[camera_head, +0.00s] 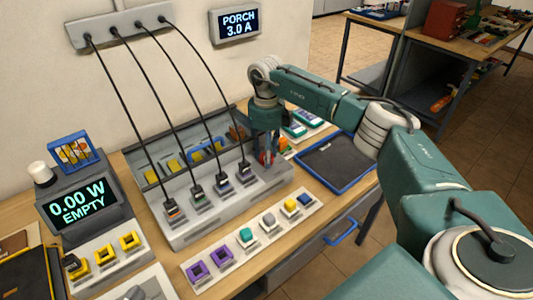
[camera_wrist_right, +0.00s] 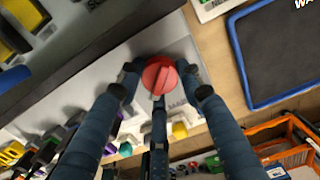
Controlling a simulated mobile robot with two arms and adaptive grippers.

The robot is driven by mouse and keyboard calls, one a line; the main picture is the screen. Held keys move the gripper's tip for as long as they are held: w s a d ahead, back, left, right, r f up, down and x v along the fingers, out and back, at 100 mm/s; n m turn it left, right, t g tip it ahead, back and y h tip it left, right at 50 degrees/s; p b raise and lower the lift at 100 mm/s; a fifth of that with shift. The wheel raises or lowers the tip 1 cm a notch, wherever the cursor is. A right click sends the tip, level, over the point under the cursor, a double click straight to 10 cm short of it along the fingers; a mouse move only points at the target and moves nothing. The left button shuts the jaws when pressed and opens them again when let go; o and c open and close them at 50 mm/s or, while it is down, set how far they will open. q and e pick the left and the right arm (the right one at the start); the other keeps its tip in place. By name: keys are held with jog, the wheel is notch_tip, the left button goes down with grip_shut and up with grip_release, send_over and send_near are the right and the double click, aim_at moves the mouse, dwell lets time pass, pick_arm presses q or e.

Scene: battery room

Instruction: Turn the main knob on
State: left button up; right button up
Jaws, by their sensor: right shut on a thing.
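The main knob is a round red knob (camera_wrist_right: 160,76) on the right end of the light grey charger panel (camera_head: 215,214). In the head view only a bit of its red (camera_head: 265,158) shows between the fingers. My right gripper (camera_head: 267,152) points down over it. In the right wrist view the fingertips (camera_wrist_right: 159,73) are on both sides of the knob and shut on it. The knob's turn angle is hard to read, and its markings are partly hidden by the fingers. My left gripper is not in view.
Black cables run from a wall strip (camera_head: 120,27) to plugs on the panel. A display (camera_head: 78,208) reads 0.00 W EMPTY; a wall sign (camera_head: 236,22) reads PORCH 3.0 A. A strip of coloured blocks (camera_head: 205,273) lies in front. A blue-edged tray (camera_head: 335,163) is close on the right.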

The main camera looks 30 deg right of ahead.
jog(key=shift+w+d+r, duration=0.1)
jog(key=shift+r, duration=0.05)
jog(key=o, duration=1.1)
jog(key=shift+o, duration=0.2)
notch_tip(320, 180, up, 12)
